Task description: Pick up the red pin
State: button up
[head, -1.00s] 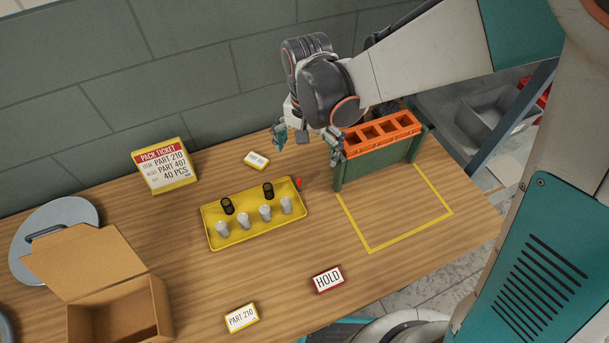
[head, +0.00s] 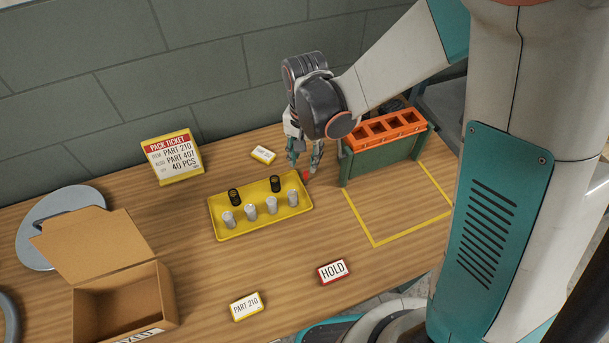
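The red pin (head: 307,176) is a small red piece just off the right end of the yellow tray (head: 222,236), partly hidden by my gripper. My gripper (head: 304,167) points down over it, near the tray's back right corner. Its two fingers are apart, one on the left and one on the right, with the tips close to the pin. Whether the fingers touch the pin cannot be told. The pin appears to be still in its place.
The tray holds several grey pegs (head: 271,206) and two black springs (head: 275,184). A green stand with an orange slotted top (head: 398,122) is close on my gripper's right. An open cardboard box (head: 120,295) sits front left. The table's front middle holds only small labels.

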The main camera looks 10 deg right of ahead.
aim_at(306, 171)
jog(key=shift+s+d+f+b, duration=0.15)
jog(key=shift+f+b, duration=0.4)
jog(key=shift+f, duration=1)
jog(key=shift+s+a+f+b, duration=0.15)
jog(key=shift+f+b, duration=0.35)
jog(key=shift+f, duration=1)
jog(key=shift+d, duration=0.1)
grip_shut()
